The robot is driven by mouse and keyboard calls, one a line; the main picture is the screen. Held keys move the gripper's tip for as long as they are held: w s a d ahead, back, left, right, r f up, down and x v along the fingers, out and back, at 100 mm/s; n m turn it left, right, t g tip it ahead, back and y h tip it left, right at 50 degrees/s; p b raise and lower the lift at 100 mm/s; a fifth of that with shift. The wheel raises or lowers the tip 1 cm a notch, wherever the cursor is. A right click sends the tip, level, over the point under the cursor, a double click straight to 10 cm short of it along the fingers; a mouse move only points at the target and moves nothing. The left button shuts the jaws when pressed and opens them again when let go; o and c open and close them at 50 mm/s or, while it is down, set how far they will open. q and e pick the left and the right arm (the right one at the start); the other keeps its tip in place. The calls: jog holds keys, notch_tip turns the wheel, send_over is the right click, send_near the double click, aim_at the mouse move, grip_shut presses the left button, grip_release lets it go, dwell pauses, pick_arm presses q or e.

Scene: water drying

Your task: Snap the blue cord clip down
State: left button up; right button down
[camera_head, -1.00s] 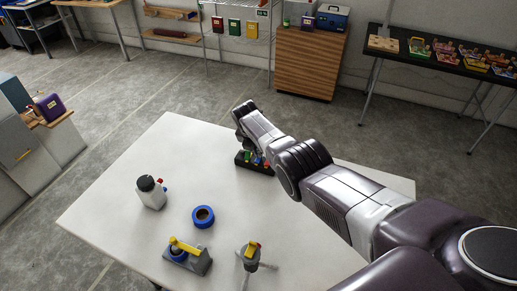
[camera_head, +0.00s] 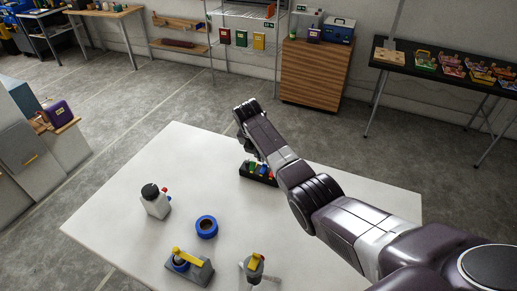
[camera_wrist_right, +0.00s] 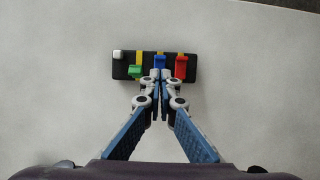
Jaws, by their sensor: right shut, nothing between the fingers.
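A black block (camera_wrist_right: 125,71) carries a row of coloured clips in the wrist view; it also shows in the head view (camera_head: 245,170), partly hidden by my right arm. The blue cord clip (camera_wrist_right: 160,62) sits between the green clip (camera_wrist_right: 135,71) and the red clip (camera_wrist_right: 182,66), with yellow showing at its upper end. My right gripper (camera_wrist_right: 160,77) is shut and empty, its fingertips over the near end of the blue clip. I cannot tell whether they touch it. In the head view the right gripper (camera_head: 247,148) hangs above the block. My left gripper is out of view.
The table around the block is clear.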

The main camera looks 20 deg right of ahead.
jog(key=v, duration=0.6)
jog(key=shift+r, duration=0.1)
dwell(0.3)
